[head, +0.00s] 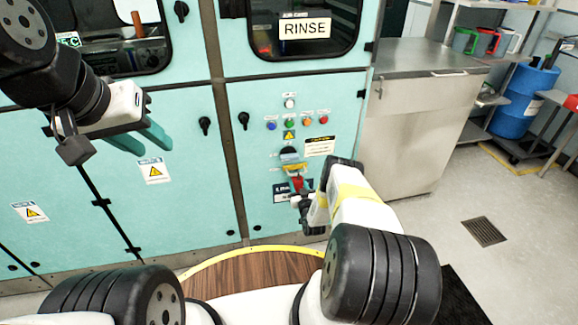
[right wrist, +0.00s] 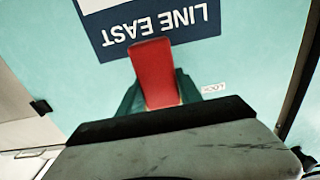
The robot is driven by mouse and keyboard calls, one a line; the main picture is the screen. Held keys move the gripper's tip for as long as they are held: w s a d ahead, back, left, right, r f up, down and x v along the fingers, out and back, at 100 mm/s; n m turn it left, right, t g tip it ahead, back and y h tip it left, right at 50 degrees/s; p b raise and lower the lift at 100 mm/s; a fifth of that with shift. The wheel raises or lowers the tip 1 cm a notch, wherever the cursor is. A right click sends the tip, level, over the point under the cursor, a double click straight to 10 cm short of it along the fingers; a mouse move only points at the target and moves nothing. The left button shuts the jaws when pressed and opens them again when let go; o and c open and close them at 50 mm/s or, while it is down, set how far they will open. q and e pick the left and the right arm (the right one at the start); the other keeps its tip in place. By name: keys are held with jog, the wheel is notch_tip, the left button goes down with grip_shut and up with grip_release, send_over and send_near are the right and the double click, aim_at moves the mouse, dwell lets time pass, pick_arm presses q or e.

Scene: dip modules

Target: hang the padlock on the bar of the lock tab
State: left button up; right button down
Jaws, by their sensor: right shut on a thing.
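The red padlock (head: 298,183) is in front of the teal cabinet's lower panel, just below the yellow and blue-grey lock tab area (head: 291,163). In the right wrist view the padlock's red body (right wrist: 154,72) rises from between the teal fingers. My right gripper (head: 299,194) is shut on it. Its shackle cannot be made out, so I cannot tell whether it is around the bar or apart from it. My left gripper (head: 142,141) is empty, its teal fingers apart, in front of the cabinet at the left.
A dark blue label reading LINE EAST (right wrist: 150,25) lies behind the padlock. Coloured buttons (head: 289,124) and a warning sign sit above the tab. Black door knobs (head: 243,120) stick out to the left. A steel cabinet (head: 415,120) stands at right, with open floor before it.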

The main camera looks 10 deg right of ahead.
jog(key=shift+f, duration=0.1)
jog(key=c, duration=0.7)
grip_release()
